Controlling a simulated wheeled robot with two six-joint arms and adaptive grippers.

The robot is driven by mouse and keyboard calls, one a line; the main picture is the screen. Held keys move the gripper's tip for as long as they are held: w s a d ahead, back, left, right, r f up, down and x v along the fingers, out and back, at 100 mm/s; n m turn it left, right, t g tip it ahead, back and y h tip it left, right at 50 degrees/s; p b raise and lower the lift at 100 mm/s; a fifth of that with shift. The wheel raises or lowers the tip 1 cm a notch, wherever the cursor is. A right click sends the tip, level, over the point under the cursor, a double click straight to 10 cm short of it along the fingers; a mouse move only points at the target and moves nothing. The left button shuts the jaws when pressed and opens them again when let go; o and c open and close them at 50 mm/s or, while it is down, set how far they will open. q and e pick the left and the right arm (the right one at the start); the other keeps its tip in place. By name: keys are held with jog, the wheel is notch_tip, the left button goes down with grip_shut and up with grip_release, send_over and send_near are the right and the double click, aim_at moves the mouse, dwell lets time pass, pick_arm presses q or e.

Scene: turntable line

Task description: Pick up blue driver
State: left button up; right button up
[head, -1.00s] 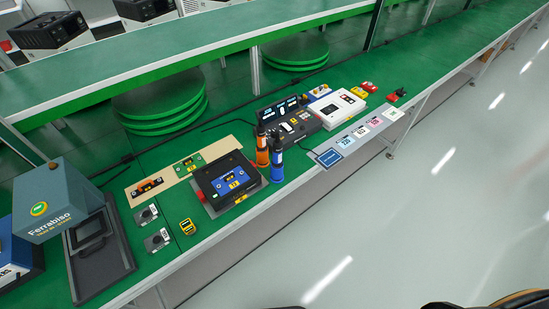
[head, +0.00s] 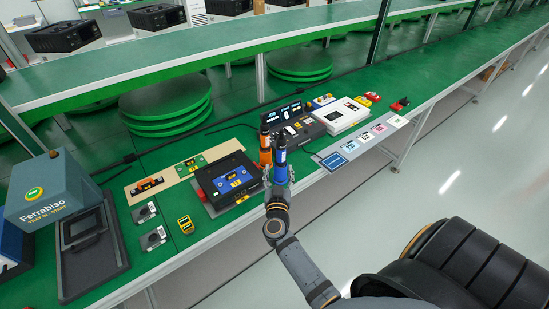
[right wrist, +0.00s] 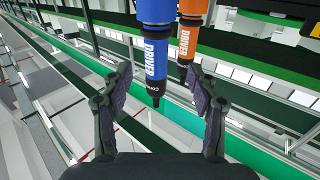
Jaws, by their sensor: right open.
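The blue driver (head: 280,168) hangs upright, label facing me, at the near edge of the green bench. It also fills the upper middle of the right wrist view (right wrist: 155,48). The orange driver (head: 264,150) hangs close beside it and shows to its right in the right wrist view (right wrist: 187,42). My right gripper (head: 279,180) is open at the blue driver. In the right wrist view its two fingers (right wrist: 160,76) stand apart, with the blue driver's dark tip between and beyond them. I cannot tell whether they touch it. My left gripper is not in view.
Left of the drivers is a black box with a blue screen (head: 225,180). Right are a dark device (head: 302,132), a white box (head: 341,115) and a strip of cards (head: 366,140). A Ferrabiso box (head: 50,190) stands far left. The aisle floor (head: 470,180) is clear.

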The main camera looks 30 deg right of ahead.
aim_at(281, 158)
jog(key=x, duration=0.2)
jog(key=shift+w+d, duration=0.4)
jog(key=x, duration=0.4)
jog(key=shift+w+d+r, duration=0.1)
jog(key=shift+w+d, duration=0.1)
jog(key=shift+d, duration=0.2)
jog(key=shift+w+d, duration=0.1)
jog(key=shift+w, duration=0.05)
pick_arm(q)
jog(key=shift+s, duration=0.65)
pick_arm(e)
jog(key=shift+r, duration=0.1)
jog(key=shift+c, duration=1.1)
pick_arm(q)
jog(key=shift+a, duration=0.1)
pick_arm(e)
grip_shut()
